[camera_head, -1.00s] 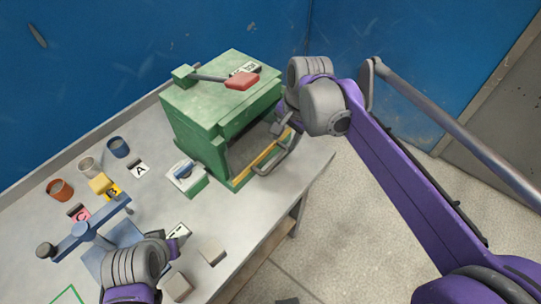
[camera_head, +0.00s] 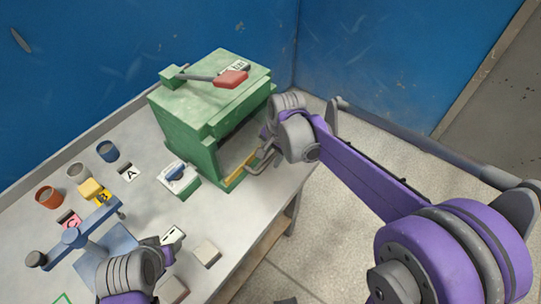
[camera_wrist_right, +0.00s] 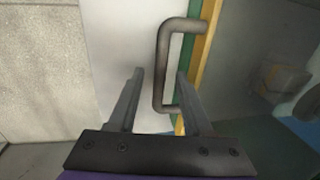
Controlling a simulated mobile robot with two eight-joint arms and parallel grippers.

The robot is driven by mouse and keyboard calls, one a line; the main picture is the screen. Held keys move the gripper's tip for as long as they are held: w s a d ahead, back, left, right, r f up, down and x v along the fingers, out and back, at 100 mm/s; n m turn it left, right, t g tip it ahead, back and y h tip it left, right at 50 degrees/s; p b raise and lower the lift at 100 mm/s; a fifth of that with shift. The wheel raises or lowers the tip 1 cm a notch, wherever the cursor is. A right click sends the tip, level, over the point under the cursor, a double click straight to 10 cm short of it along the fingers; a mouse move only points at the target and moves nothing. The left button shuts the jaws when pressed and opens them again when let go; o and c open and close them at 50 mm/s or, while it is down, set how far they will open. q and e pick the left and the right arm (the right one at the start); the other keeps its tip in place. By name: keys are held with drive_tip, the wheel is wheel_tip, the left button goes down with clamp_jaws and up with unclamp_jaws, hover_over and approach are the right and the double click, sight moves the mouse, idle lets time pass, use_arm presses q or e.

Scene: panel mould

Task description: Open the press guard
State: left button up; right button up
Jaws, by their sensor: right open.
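The green press (camera_head: 180,110) stands on the grey table. Its guard looks like a grey see-through panel with a yellow edge strip (camera_head: 234,180) along its lower front, and it appears shut. A grey bar handle (camera_head: 262,160) sticks out from that edge; it also shows in the right wrist view (camera_wrist_right: 160,65). My right gripper (camera_head: 268,143) is at the handle, partly hidden by its own wrist. In the right wrist view its open fingers (camera_wrist_right: 160,75) lie on both sides of the bar, without visible contact. My left gripper (camera_head: 172,240) is low over the table; its jaws are unclear.
A red-ended lever (camera_head: 230,78) sits on top of the press. A white-and-green block (camera_head: 178,178) stands before it. Several cups, lettered cards and a blue stand (camera_head: 85,242) lie to the left. Blue walls close off the back. Open floor (camera_head: 300,225) is at the right.

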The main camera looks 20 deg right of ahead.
clamp_jaws()
idle(1.3)
